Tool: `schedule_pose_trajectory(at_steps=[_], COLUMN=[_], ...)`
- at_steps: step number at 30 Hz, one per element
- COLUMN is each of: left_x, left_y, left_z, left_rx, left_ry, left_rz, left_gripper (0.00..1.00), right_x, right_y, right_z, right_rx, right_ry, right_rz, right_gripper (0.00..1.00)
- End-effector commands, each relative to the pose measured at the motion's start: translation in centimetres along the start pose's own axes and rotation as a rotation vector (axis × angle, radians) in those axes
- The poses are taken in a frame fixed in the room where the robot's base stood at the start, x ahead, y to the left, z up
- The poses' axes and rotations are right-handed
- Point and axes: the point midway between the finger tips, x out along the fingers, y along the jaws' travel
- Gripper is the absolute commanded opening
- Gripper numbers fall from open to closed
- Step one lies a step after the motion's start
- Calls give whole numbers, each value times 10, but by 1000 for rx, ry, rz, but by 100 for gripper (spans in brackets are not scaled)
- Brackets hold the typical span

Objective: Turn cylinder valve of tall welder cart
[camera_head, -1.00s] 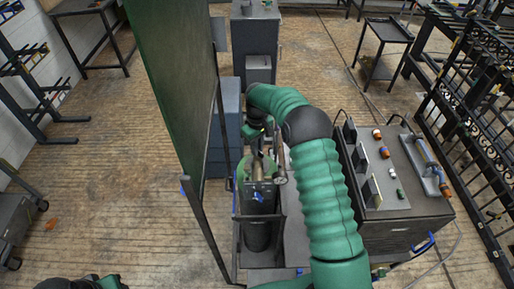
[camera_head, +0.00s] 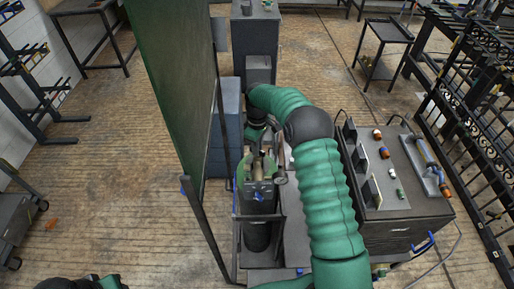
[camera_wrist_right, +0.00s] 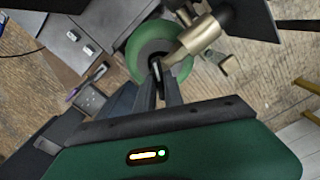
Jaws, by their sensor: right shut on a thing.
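The tall welder cart (camera_head: 236,232) stands at the middle bottom of the head view and carries an upright dark cylinder (camera_head: 257,232) with a green shoulder. In the right wrist view the green shoulder (camera_wrist_right: 135,47) shows as a ring, with a brass valve body (camera_wrist_right: 198,37) beside my fingers. My right gripper (camera_head: 264,153) reaches over the cylinder top from behind. In the right wrist view its fingers (camera_wrist_right: 157,80) are shut on a small dark part at the valve, mostly hidden between them. My left gripper is not in view.
A tall green panel (camera_head: 178,85) stands close to the left of the cart. A dark welder box (camera_head: 400,228) with bottles and tools on top stands to the right. Blue cabinets (camera_head: 222,140) are behind. The floor at left is mostly clear.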

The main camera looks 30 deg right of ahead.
Motion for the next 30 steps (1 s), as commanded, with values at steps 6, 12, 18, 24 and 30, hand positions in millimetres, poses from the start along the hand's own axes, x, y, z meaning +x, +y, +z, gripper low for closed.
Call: schedule_pose_trajectory(at_steps=[6,12,18,24,30], left_x=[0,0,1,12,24], left_y=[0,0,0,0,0], left_z=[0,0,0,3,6], left_rx=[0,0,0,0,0], left_ry=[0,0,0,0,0], left_rz=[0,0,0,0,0], left_gripper=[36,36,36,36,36], right_x=[-4,-2,-2,-30,-90], right_y=[4,2,1,2,3], right_z=[-2,-1,0,-1,-1], right_rx=[2,2,2,1,2], right_ry=[8,4,3,5,6], right_rz=[11,6,4,6,7], right_gripper=[23,34,34,34,34])
